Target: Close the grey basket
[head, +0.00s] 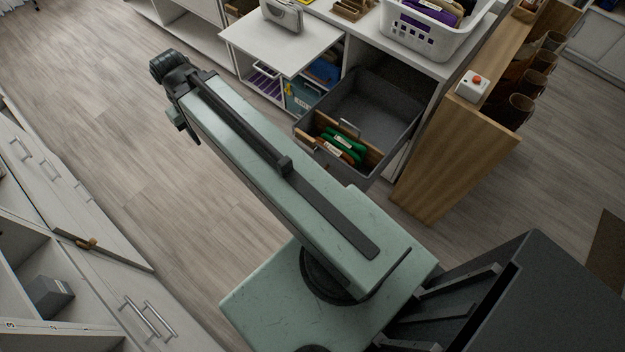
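The grey basket (385,112) is pulled out of the white cubby unit like a drawer, right of the top centre. It holds a wooden piece and green and brown items (342,143) near its front. A small metal handle shows at its front left corner. My arm stretches from the bottom centre to the upper left, ending in dark parts (172,75) over the floor, left of the basket and apart from it. My gripper's fingers cannot be made out clearly, so whether it is open or shut does not show.
A wooden panel (460,150) with a red-button box (473,86) stands to the right. Drawers (60,185) line the left edge. The floor (110,110) between is clear.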

